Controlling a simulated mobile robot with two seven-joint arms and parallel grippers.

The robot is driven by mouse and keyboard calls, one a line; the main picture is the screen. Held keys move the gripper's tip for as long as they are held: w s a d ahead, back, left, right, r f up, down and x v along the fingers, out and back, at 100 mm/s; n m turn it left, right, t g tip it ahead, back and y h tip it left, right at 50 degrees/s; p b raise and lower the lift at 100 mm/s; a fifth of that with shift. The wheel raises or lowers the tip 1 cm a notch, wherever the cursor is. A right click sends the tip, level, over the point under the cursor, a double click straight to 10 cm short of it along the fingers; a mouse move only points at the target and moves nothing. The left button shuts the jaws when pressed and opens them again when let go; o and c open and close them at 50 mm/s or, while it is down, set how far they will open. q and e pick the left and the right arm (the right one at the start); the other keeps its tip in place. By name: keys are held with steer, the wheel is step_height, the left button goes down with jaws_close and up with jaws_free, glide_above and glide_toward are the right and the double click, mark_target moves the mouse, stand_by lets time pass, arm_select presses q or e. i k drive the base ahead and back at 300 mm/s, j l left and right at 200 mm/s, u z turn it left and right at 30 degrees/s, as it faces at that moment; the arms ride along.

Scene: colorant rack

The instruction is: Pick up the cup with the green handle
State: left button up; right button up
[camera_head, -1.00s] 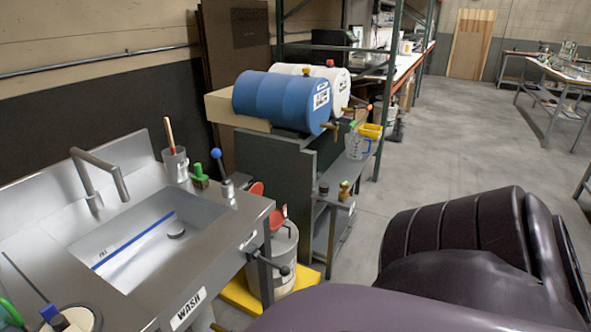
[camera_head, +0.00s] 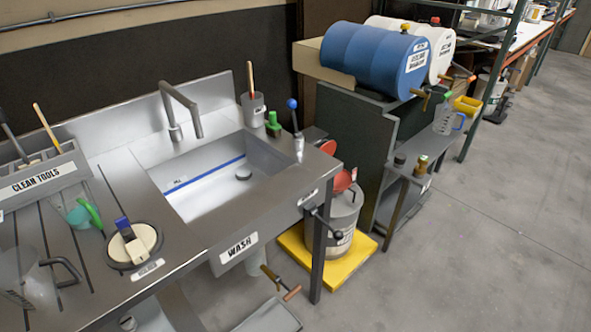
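The cup with the green handle (camera_head: 82,215) is on the left part of the steel counter. It is small and clear, with its green handle toward the right. It lies between the CLEAN TOOLS box and a round cream-coloured item with a blue-topped tool. I cannot tell whether it is upright or tilted. Neither of my grippers shows in the head view.
A larger clear jug with a grey handle (camera_head: 35,280) stands in front of the cup. The CLEAN TOOLS box (camera_head: 40,180) is behind it. The WASH sink (camera_head: 205,190) is to the right. Open floor (camera_head: 480,250) lies at the right.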

mark_target(82, 209)
steer(key=z, duration=0.4)
steer(key=u, duration=1.65)
steer(key=k+j+z, duration=0.2)
steer(key=z, duration=0.2)
